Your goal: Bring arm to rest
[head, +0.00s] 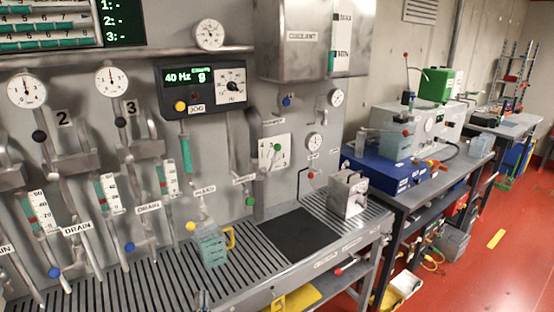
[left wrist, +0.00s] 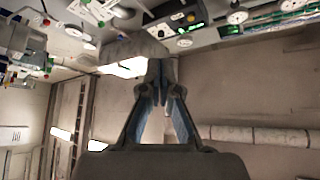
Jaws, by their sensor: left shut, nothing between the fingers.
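My left gripper (left wrist: 161,78) shows in the left wrist view, its two dark fingers with bluish inner sides running up the middle and coming together at the tips. It is shut with nothing between the fingers. Beyond the fingertips are a pale wall and the upside-down instrument panel. In the head view I cannot clearly make out the left gripper. My right gripper shows in neither view.
A slatted metal bench (head: 140,263) runs along the gauge wall, with a clear greenish jug (head: 211,247) and a metal block (head: 348,194) on it. A black control box (head: 203,88) hangs above. A blue case (head: 385,171) stands on the right table. Red floor (head: 470,265) is open at right.

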